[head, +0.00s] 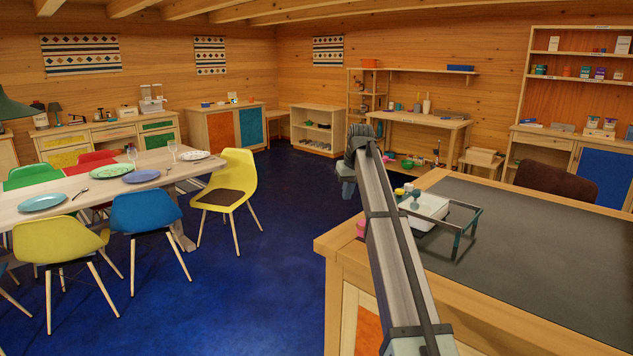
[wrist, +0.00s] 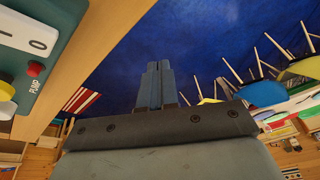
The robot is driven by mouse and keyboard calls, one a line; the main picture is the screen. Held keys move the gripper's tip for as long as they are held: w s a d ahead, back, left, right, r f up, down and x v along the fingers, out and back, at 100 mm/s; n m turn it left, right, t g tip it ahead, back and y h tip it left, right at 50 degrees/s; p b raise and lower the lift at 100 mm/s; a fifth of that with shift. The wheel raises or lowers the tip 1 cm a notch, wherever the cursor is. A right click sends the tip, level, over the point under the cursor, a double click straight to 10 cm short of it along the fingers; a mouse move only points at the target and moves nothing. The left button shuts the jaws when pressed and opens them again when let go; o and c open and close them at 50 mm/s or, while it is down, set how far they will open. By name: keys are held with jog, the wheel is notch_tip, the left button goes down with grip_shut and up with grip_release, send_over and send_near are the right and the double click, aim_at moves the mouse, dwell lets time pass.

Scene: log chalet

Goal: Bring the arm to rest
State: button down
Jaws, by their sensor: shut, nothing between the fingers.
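My arm reaches from the bottom right of the head view up toward the middle of the room. It passes in front of the left part of a dark-topped desk (head: 540,260). My gripper (wrist: 158,66) shows in the wrist view with its two grey-blue fingers together and nothing between them. The blue floor (wrist: 200,35) is beyond the fingertips. In the head view the hand is partly hidden behind the arm's far end, near the desk's left edge.
A panel marked PUMP (wrist: 45,60) is near in the wrist view. Open blue floor (head: 275,215) lies left, before the yellow chair (head: 233,180) and dining table (head: 100,192).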

jog(key=s+a+f+m+t+y, duration=0.1)
jog(key=a+f, duration=1.1)
jog(key=a, duration=0.2)
jog(key=s+a+f+m+y, duration=0.1)
jog(key=s+a+f+y, duration=0.1)
jog(key=a+f, duration=1.15)
jog(key=s+a+f+m, duration=0.1)
jog(key=s+a+f, duration=0.25)
jog(key=f, duration=0.25)
jog(key=s+a+f, duration=0.2)
jog(key=s+f, duration=0.2)
jog(key=f, duration=0.2)
jog(key=s+d+f+g+h, duration=0.1)
jog(key=s+d+f+g, duration=0.1)
jog(key=s+d+f, duration=0.95)
jog(key=s+d+f+g+h, duration=0.2)
jog(key=s+d+f, duration=0.7)
jog(key=s+f, duration=0.4)
jog(key=s+d+f+g, duration=0.2)
jog(key=s+d, duration=0.3)
jog(key=s, duration=0.7)
jog(key=s+d+f+g+h, duration=0.1)
jog(key=s+d, duration=0.4)
jog(key=s, duration=0.7)
jog(key=s+d+f+g, duration=0.3)
jog(key=s+d+f, duration=0.1)
jog(key=s, duration=0.8)
jog(key=shift+s+d+f+g, duration=0.25)
jog(key=shift+s+d+g, duration=0.1)
jog(key=shift+d+g, duration=0.1)
